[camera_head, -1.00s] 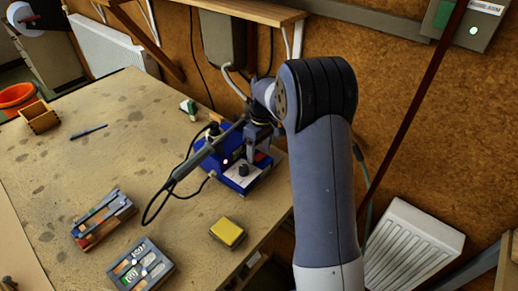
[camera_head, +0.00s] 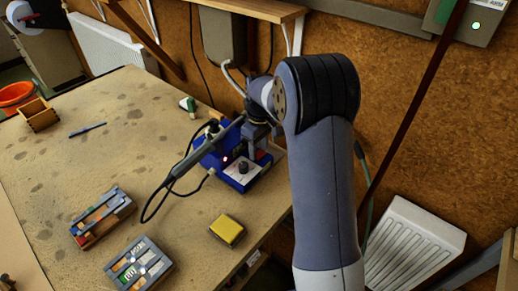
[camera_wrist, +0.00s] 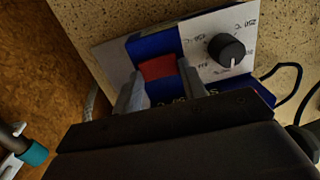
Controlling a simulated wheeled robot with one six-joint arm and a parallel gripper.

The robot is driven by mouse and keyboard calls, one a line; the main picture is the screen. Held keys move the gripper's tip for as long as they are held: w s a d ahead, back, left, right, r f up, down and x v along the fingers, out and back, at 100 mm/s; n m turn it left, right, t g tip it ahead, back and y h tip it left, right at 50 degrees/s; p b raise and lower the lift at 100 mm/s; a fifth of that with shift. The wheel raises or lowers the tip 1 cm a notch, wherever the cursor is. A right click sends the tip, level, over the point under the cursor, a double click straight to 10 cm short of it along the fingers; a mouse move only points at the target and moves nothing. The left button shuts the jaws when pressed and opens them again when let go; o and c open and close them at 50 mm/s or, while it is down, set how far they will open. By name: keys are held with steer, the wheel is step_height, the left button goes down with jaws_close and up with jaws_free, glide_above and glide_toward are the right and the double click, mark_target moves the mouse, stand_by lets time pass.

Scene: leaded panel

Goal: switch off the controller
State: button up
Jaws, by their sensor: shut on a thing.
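The controller (camera_head: 240,178) is a blue box with a pale front panel, near the right edge of the bench. A black knob (camera_wrist: 226,50) and a red rocker switch (camera_wrist: 158,67) show on its panel in the wrist view. A small red light (camera_head: 224,158) glows on the box. My gripper (camera_wrist: 160,88) is at the panel, with one grey finger on each side of the red switch, shut on it. The fingertips partly hide the switch edges, and my wrist hides the lower panel. In the head view my gripper is partly hidden behind my arm.
A soldering iron (camera_head: 193,157) with a looping black cable leans out to the controller's left. A yellow sponge (camera_head: 228,230) and two trays of parts (camera_head: 138,265) (camera_head: 103,217) lie in front. A pen (camera_head: 87,129) lies farther back. The bench's middle is clear.

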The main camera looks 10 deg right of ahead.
mark_target(258, 154)
steer(key=shift+a+t+h, duration=0.1)
steer(key=shift+t+h, duration=0.2)
steer(key=o, duration=1)
step_height(258, 154, up, 11)
steer(key=shift+f+b, duration=0.1)
steer(key=shift+b, duration=0.35)
steer(key=shift+f, duration=0.15)
step_height(258, 154, down, 10)
steer(key=shift+f+p, duration=0.25)
steer(key=shift+p, duration=0.4)
steer(key=shift+r+p, duration=0.1)
steer(key=shift+p, duration=0.2)
steer(key=shift+w+d+g+y, duration=0.1)
steer(key=shift+d+g+y, duration=0.1)
steer(key=shift+g+y, duration=0.4)
